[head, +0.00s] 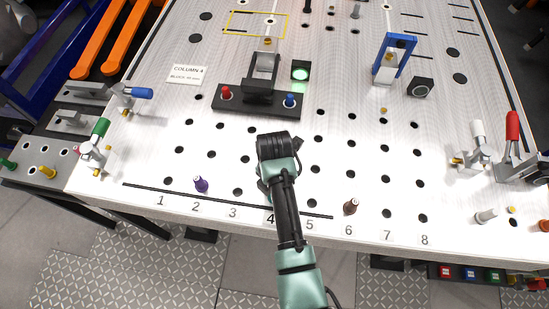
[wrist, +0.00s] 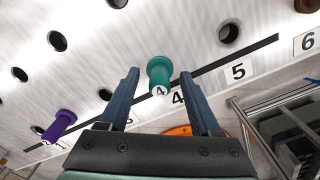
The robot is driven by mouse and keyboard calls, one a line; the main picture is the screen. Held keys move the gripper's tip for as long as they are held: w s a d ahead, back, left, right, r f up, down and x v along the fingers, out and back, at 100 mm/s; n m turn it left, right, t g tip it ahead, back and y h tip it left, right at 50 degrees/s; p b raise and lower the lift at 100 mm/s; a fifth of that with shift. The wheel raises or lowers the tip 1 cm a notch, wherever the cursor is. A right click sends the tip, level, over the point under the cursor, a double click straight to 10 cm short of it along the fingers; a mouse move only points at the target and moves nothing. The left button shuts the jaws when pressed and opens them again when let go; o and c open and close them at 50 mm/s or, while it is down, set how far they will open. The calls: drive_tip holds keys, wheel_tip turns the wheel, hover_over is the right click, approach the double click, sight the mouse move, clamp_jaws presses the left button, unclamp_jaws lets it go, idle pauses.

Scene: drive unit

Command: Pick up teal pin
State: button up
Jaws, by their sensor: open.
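The teal pin (wrist: 159,72) stands in the white perforated plate near the number 4 label in the wrist view. It has a round flanged head and a "4" on its near end. My gripper (wrist: 159,76) is open, and its two dark blue fingers show on either side of the pin with gaps. Nothing is held. How far the fingertips are from the pin in depth is hard to tell. In the head view my arm reaches over column 4 and hides the pin.
A purple pin (head: 201,185) stands near label 2, left of my gripper. A brown pin (head: 351,206) stands to the right. A dark fixture (head: 258,95) with red and blue knobs lies beyond. Toggle clamps (head: 473,150) line the sides. Empty holes surround my gripper.

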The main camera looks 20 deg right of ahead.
clamp_jaws()
idle(0.5)
